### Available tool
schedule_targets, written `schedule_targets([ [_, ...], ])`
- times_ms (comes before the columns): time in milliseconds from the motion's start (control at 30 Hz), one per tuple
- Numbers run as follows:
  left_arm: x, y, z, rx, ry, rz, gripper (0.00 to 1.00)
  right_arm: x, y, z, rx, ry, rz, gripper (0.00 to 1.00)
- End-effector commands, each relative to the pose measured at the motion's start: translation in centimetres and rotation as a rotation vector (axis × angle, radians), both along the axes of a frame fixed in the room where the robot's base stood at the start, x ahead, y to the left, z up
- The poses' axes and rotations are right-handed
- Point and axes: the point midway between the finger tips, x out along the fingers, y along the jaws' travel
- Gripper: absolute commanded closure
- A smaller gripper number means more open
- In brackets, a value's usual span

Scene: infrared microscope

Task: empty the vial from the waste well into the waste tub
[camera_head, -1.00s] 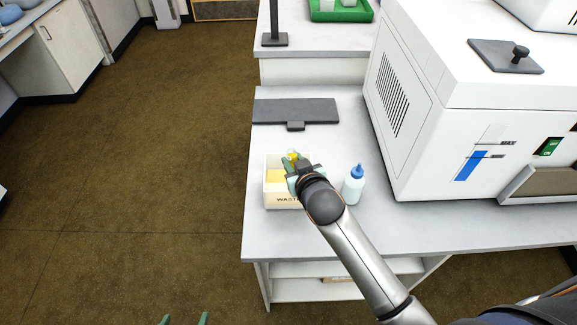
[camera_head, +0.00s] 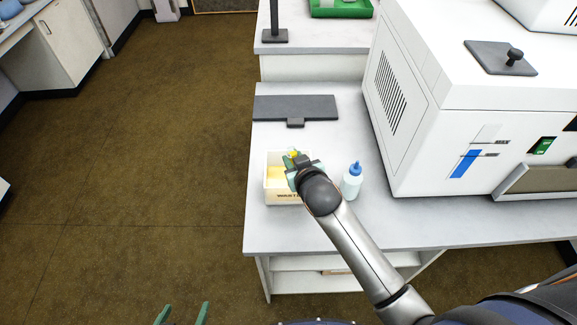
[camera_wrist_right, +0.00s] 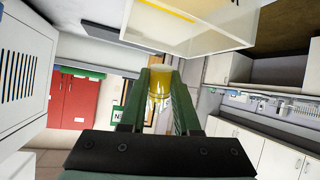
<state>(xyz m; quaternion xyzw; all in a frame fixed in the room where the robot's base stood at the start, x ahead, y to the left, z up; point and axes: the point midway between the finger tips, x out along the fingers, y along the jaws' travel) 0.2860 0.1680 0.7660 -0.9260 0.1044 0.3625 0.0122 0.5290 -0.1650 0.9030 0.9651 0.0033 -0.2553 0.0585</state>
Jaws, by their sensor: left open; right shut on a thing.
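The cream waste tub (camera_head: 289,198) stands near the left edge of the bench, its label partly readable as "WASTE". Yellow shows inside it. My right gripper (camera_head: 292,161) is over the tub and hides part of its opening. It is shut on the vial, a small clear vessel with yellow in it; the vial (camera_wrist_right: 160,84) shows between the green fingers in the right wrist view, where the tub (camera_wrist_right: 195,42) is also close by. The wrist view is strongly rotated, and I cannot tell the vial's exact tilt. My left gripper (camera_head: 181,314) is open and empty at the bottom edge, away from the bench.
A blue-capped bottle (camera_head: 353,181) stands just right of the tub, close to my right arm. A dark grey plate (camera_head: 295,107) lies behind the tub. The large white instrument (camera_head: 430,110) fills the bench's right side. Bare bench lies in front of the tub.

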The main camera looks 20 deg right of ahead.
Motion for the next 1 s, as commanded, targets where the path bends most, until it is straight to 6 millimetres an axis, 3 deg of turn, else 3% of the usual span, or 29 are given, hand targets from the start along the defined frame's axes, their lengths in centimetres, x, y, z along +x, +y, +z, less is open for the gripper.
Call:
schedule_targets([
  [233,0.0,0.0,1.4,0.000,0.000,0.000,0.02,-0.1,0.0,0.5,-0.017,0.054,0.000,1.00],
  [767,0.0,0.0,1.1,0.000,0.000,0.000,0.02,-0.3,0.0,0.4,-0.039,0.122,0.000,1.00],
  [1000,0.0,0.0,1.1,0.001,0.000,-0.001,0.02,-0.5,-0.1,0.5,-0.074,0.230,0.000,1.00],
])
